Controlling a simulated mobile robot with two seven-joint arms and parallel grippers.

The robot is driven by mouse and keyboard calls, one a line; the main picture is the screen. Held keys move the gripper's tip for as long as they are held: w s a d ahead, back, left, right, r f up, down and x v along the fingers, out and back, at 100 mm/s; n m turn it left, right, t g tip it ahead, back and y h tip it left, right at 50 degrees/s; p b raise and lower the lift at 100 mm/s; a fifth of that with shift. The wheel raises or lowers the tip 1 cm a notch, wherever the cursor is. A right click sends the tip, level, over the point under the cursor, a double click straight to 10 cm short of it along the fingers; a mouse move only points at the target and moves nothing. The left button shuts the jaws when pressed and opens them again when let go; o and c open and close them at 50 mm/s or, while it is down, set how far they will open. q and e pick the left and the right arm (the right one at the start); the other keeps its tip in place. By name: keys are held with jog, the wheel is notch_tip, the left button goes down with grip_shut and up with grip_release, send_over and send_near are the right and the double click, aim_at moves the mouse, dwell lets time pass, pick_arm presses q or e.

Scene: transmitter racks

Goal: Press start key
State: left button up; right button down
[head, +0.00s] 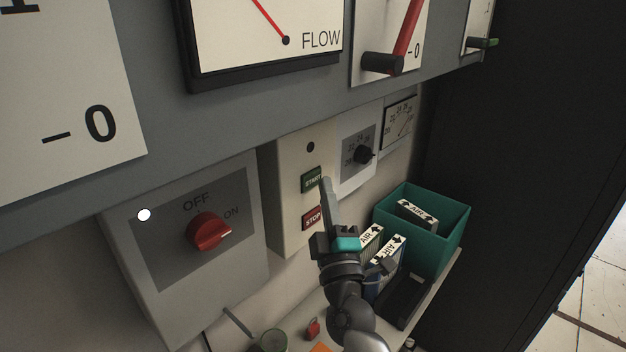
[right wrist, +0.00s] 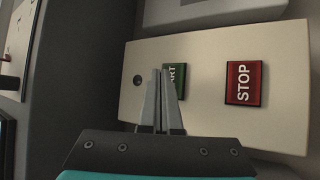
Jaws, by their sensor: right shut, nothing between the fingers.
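The green START key (head: 312,180) is on a cream control box (head: 291,215), above the red STOP key (head: 312,217). My right gripper (head: 326,183) is shut and empty, its fingertips beside the START key in the head view. In the right wrist view, the shut fingertips (right wrist: 161,74) overlap the left part of the START key (right wrist: 176,78) and hide some of its lettering. The STOP key (right wrist: 243,83) is in full view to the right. I cannot tell whether the fingertips touch the START key. My left gripper is out of view.
A grey box with a red rotary switch (head: 207,231) stands left of the cream box. A dial box with a black knob (head: 363,155) is to the right. A teal bin (head: 450,229) and AIR-labelled blocks (head: 388,251) are below right. A FLOW gauge (head: 262,62) hangs above.

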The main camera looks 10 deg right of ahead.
jog(key=shift+w, duration=0.1)
dwell(0.7)
jog(key=shift+w+a, duration=0.25)
jog(key=shift+w+a+p, duration=0.3)
jog(key=shift+w+p, duration=0.05)
dwell(0.9)
dwell(0.4)
jog(key=shift+s+d+p, duration=0.55)
jog(key=shift+s, duration=0.15)
jog(key=s+d+p, duration=0.1)
jog(key=s, duration=0.1)
jog(key=s+d+p, duration=0.1)
jog(key=s+d, duration=0.1)
